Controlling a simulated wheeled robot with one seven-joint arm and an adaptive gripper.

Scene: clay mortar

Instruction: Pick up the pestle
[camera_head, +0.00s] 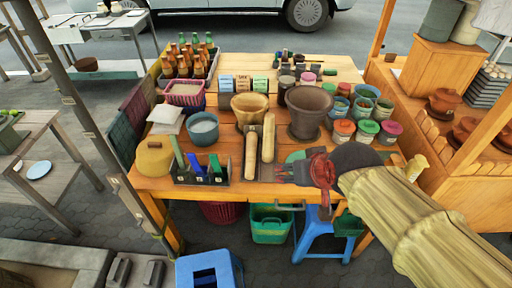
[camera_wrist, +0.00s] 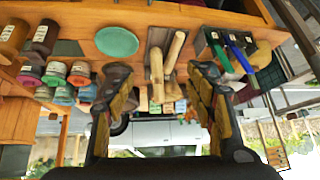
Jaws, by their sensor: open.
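Two pale wooden pestles lie side by side near the front edge of the wooden table, one on the left (camera_head: 250,156) and a longer one on the right (camera_head: 268,137). Both also show in the wrist view, one (camera_wrist: 156,66) beside the other (camera_wrist: 175,52), on a dark rectangular holder (camera_wrist: 155,37). In the wrist view the pestles appear between my spread fingers (camera_wrist: 159,72), further off; I see no contact.
A tan mortar (camera_head: 249,104) and a dark brown mortar (camera_head: 308,105) stand behind the pestles. A black caddy (camera_head: 203,177) with blue and green items sits to the left. Several lidded jars (camera_head: 367,127) stand at right. A green disc (camera_wrist: 117,42) lies beside the holder.

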